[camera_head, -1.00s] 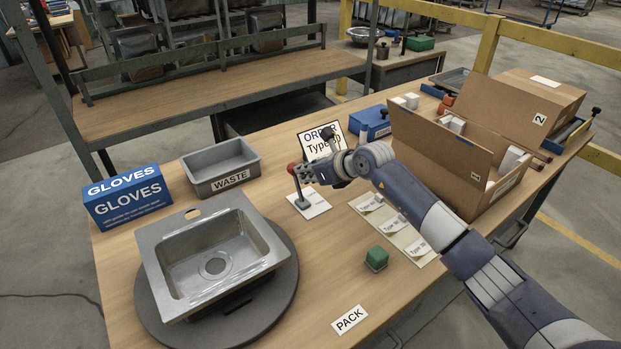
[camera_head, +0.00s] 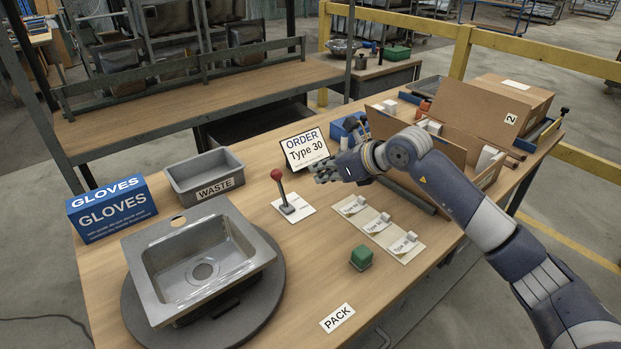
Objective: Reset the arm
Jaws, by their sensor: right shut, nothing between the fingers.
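My right arm comes in from the lower right. Its gripper (camera_head: 320,172) is shut and empty, held above the table in front of the order card (camera_head: 304,150), which reads "Type 30". A small lever with a red knob (camera_head: 278,174) stands on a white plate to the left of the gripper, apart from it. My left gripper is not in view.
A metal sink (camera_head: 160,278) lies on a round dark turntable (camera_head: 272,310). A grey waste bin (camera_head: 205,178) and a blue gloves box (camera_head: 112,210) stand at left. A green-topped block (camera_head: 361,258) and type labels (camera_head: 378,228) lie before my arm. Cardboard boxes (camera_head: 510,105) stand right.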

